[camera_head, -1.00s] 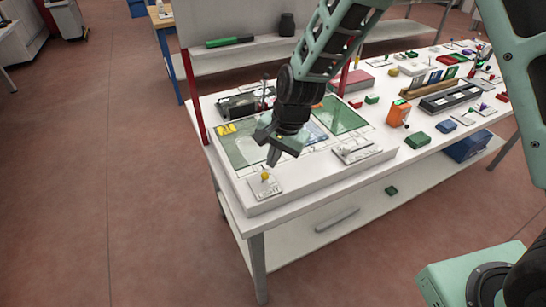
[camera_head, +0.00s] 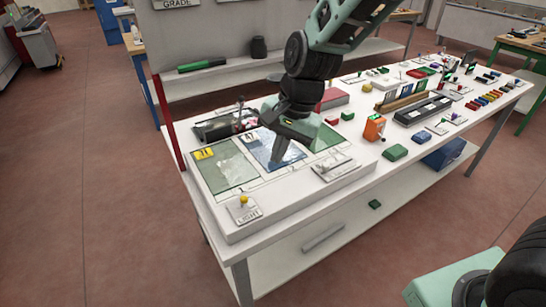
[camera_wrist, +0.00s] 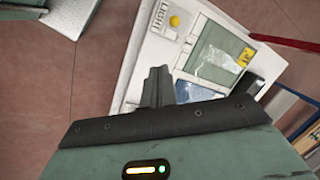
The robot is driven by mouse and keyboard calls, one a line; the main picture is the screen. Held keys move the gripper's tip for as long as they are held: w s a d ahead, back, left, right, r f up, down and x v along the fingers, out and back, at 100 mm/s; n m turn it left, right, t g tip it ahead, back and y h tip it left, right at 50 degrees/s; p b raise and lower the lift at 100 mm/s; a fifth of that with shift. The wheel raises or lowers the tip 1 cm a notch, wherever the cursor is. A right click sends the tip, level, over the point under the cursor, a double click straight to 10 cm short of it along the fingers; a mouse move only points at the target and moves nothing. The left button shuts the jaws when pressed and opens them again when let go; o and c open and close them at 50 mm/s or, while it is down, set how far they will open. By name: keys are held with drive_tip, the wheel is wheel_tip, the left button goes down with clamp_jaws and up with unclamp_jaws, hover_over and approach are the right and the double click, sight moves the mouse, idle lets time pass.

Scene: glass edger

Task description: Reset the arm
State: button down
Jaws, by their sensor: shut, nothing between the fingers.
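My gripper (camera_head: 283,155) hangs from my green and black arm above the panel on the white workbench in the head view. Its fingers are together, with nothing between them. In the wrist view my gripper (camera_wrist: 157,85) also shows as two dark fingers side by side. Below it, the white panel (camera_head: 283,203) carries green and blue glass sheets; the green sheet (camera_head: 222,167) has a yellow tag. The blue sheet (camera_head: 268,145) is partly hidden by my gripper. A yellow knob (camera_head: 243,199) on the plate marked LIGHT stands at the panel's near left corner.
An orange device (camera_head: 374,127), a green block (camera_head: 395,152) and a long black tray (camera_head: 423,110) lie on the bench to the right. A grey upright board (camera_head: 225,40) with a shelf stands behind. Open floor (camera_head: 90,200) lies to the left.

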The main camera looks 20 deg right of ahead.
idle(0.5)
drive_tip(key=s+r+n+g+h, duration=0.1)
drive_tip(key=s+r+n+h, duration=0.1)
drive_tip(key=s+n, duration=1.3)
drive_tip(key=s+r, duration=0.1)
drive_tip(key=s, duration=0.6)
drive_tip(key=shift+s+r, duration=0.15)
drive_tip(key=shift+s, duration=0.25)
